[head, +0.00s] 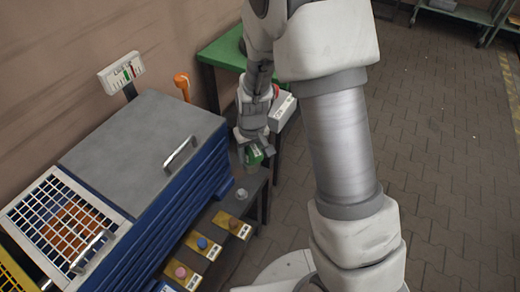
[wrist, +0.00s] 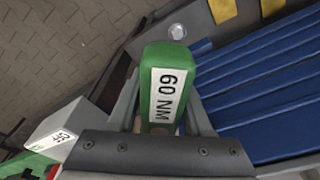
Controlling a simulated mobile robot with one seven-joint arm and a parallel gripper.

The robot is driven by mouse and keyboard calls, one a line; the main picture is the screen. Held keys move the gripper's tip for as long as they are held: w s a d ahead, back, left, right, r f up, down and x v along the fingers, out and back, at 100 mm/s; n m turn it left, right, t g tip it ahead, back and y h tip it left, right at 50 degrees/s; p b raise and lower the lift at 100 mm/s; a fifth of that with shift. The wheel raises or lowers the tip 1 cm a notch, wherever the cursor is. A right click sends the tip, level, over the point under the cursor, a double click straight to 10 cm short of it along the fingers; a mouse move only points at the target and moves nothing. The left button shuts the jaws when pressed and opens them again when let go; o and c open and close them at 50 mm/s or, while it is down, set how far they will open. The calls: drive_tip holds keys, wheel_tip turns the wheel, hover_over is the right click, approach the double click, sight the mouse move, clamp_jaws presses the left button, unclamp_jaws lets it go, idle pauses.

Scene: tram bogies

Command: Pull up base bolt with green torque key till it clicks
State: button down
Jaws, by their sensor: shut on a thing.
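The green torque key (head: 254,156) with a white "60 NM" label is held in my gripper (head: 252,145). In the wrist view the key (wrist: 166,80) sits between the two fingers, which are shut on it. A small pale round bolt-like piece (head: 241,193) stands on the dark ledge below the gripper; it also shows beyond the key's end in the wrist view (wrist: 177,32). A gap shows between the key and this piece. The key's working end is not clearly seen. I cannot tell for sure whether this piece is the base bolt.
A blue cabinet (head: 170,215) with a grey lid stands close left of my gripper. Yellow plates (head: 232,225) with coloured knobs lie along its foot. A green table (head: 224,52) and a grey labelled block (head: 282,112) are behind. The paved floor (head: 440,150) at right is clear.

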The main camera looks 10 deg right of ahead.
drive_tip(key=a+f+n+b, duration=0.1)
drive_tip(key=a+f+b, duration=0.3)
drive_tip(key=f, duration=0.3)
drive_tip(key=shift+s+f+b, duration=0.2)
drive_tip(key=shift+f+b, duration=0.2)
drive_tip(key=shift+b, duration=0.3)
drive_tip(key=shift+f+b, duration=2.7)
drive_tip(key=shift+f, duration=0.6)
drive_tip(key=shift+d+m+p, duration=0.1)
drive_tip(key=shift+m+p, duration=0.25)
drive_tip(key=shift+m, duration=0.45)
drive_tip(key=shift+m+p, duration=0.55)
drive_tip(key=shift+m, duration=0.45)
